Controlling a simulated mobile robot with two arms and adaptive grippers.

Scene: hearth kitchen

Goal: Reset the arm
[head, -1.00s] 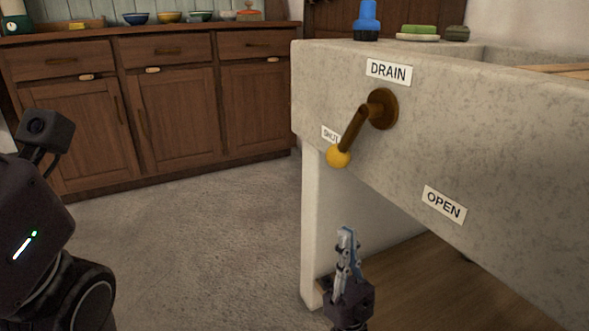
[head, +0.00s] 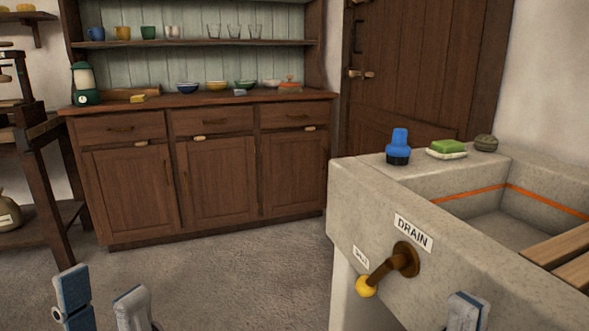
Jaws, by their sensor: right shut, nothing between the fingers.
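My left gripper (head: 104,302) shows at the bottom left. Its two blue-and-grey fingers stand apart with nothing between them, so it is open and empty. My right gripper (head: 466,312) shows only as a fingertip at the bottom edge, in front of the stone sink; it is shut and holds nothing. The brown drain lever (head: 399,262) on the sink front points down and left, its yellow knob (head: 366,286) just below the small left label, which is partly legible. Neither gripper touches the lever.
The stone sink (head: 350,212) fills the right, with a blue-and-black item (head: 398,147), a green sponge (head: 447,146) and wooden slats (head: 563,250) on it. A wooden dresser (head: 215,182) stands at the back, a dark rack (head: 45,180) at left. The floor (head: 235,275) between is clear.

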